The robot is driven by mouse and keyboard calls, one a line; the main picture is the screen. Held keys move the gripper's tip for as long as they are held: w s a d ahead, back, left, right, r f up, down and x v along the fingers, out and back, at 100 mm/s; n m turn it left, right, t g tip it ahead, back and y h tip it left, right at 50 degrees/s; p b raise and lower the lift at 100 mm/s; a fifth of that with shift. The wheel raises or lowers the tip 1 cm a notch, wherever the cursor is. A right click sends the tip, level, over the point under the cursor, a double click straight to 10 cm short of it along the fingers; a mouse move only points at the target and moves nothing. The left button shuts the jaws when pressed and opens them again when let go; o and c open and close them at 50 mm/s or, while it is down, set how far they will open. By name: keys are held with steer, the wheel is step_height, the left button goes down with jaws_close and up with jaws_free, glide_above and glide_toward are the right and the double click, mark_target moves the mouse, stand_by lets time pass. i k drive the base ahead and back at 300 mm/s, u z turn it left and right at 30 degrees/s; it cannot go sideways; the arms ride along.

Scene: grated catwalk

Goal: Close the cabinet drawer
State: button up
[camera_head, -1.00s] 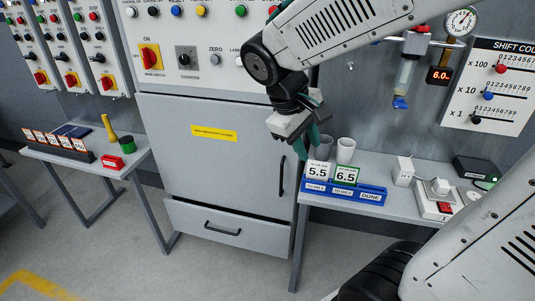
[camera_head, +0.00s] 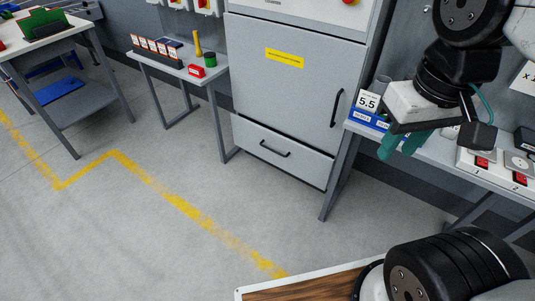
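The grey cabinet (camera_head: 295,80) stands against the wall, with a yellow label on its closed upper door. Its drawer (camera_head: 305,164) is at the bottom, with a black bar handle (camera_head: 275,149). The drawer front seems to stand a little forward of the door; how far is hard to tell. My gripper (camera_head: 403,145) is right of the cabinet, in front of the right table, well apart from the drawer. Its teal fingers point down and look spread, with nothing visible between them.
The right table (camera_head: 430,150) holds a sign, a blue tray and devices close behind my gripper. A small table (camera_head: 150,57) stands left of the cabinet. A workbench (camera_head: 60,35) is at far left. The floor (camera_head: 200,185) before the drawer is clear, with a yellow line.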

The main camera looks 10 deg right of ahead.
mark_target(304, 162)
steer(key=u, duration=0.5)
steer(key=i, duration=1.55)
steer(key=z, duration=0.3)
